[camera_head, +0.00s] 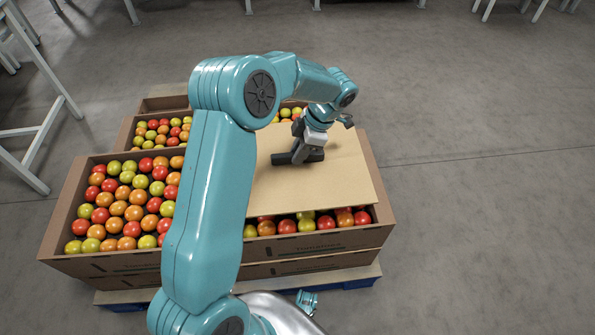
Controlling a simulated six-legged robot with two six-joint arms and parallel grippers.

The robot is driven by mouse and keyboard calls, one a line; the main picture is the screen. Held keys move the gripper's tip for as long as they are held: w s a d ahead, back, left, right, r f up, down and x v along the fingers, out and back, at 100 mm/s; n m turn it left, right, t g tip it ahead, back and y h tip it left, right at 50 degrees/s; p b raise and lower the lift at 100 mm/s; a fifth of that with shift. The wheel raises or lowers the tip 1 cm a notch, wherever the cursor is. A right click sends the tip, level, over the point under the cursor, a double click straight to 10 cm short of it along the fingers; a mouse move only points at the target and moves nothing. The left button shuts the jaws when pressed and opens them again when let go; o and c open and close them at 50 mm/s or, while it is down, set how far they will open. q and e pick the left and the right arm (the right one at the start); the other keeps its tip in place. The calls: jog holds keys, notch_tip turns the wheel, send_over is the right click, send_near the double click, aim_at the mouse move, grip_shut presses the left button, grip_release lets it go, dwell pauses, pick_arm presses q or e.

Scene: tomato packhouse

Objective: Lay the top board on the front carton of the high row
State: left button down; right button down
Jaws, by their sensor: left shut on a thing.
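The top board (335,178), a flat tan sheet, is over the front right carton (340,239). It covers most of that carton's opening. A strip of red, orange and green tomatoes (307,222) shows in front of the board's near edge. My left gripper (298,157) is shut on the board from above, near its far left part. My left arm hides the board's left side and the middle of the stack. I cannot tell whether the board rests on the carton's rim or is slightly above it.
The front left carton (110,263) is open and full of tomatoes. More open cartons (124,133) stand behind. The stack stands on a pallet with a blue base (360,283). A white metal frame (40,130) is at the left; grey floor (480,200) is clear at the right.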

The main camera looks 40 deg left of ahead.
aim_at(299, 168)
pick_arm(q)
jog(key=shift+f+b, duration=0.65)
jog(key=shift+f, duration=2.95)
jog(key=shift+f, duration=0.1)
jog(key=c, duration=1)
grip_release()
jog(key=shift+o, duration=0.2)
jog(key=shift+w+r, duration=0.15)
jog(key=shift+r, duration=0.2)
jog(key=p+v, duration=0.3)
jog(key=v, duration=0.8)
jog(key=shift+w+d+r, duration=0.1)
jog(key=shift+r, duration=0.15)
jog(key=shift+f, duration=0.1)
